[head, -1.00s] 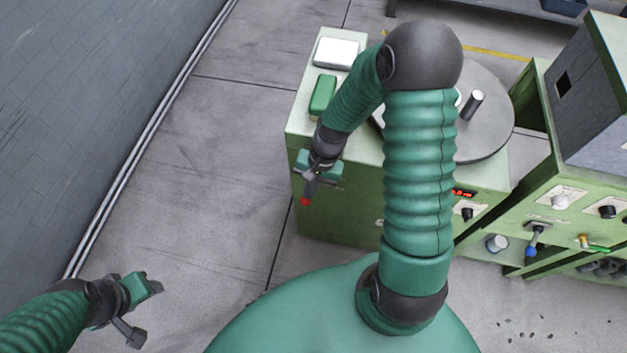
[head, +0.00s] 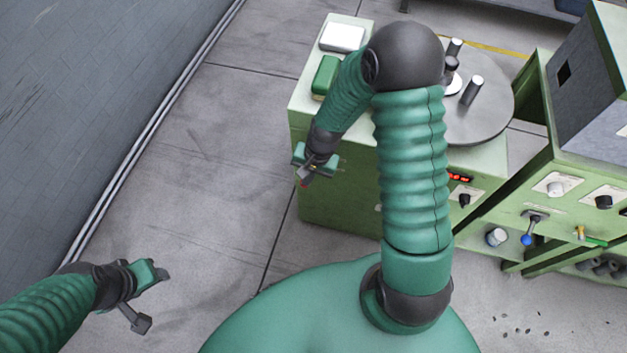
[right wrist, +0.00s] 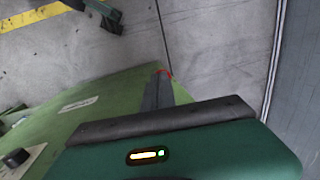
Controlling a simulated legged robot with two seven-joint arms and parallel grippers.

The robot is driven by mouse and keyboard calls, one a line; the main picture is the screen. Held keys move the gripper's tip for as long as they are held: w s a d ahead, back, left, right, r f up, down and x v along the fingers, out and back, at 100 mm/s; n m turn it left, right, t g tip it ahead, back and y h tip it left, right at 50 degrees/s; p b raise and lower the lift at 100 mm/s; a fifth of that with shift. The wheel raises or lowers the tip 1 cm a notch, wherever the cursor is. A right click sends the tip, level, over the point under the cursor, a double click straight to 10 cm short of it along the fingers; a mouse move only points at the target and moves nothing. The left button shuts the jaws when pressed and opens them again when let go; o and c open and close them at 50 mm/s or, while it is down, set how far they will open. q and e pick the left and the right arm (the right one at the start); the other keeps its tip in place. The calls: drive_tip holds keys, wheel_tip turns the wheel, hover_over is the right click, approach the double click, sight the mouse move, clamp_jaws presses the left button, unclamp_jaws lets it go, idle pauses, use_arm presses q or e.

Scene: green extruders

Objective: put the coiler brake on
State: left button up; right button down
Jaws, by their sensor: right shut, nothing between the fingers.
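The green coiler cabinet (head: 340,200) carries a round grey plate (head: 490,110) with upright posts. A small red tip (head: 304,184), perhaps the end of the brake lever, shows beside the cabinet's left side, close to my right fingers. My right gripper (head: 307,177) is shut and empty there. In the right wrist view its grey fingers (right wrist: 157,92) overlap the red piece (right wrist: 164,72), mostly hiding it; I cannot tell whether they touch. The lever's shaft cannot be made out. My left gripper (head: 150,298) is open and empty above the floor at lower left.
A white box (head: 342,37) and a green box (head: 325,75) sit on the cabinet's top left. A green machine with knobs and a blue-tipped lever (head: 526,239) stands at right. Floor is free between the cabinet and the grey wall (head: 90,100).

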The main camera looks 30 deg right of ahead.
wheel_tip(320, 180, down, 6)
drive_tip(key=a, duration=0.1)
drive_tip(key=shift+s+a, duration=0.15)
drive_tip(key=shift+s, duration=0.2)
idle(0.3)
idle(0.4)
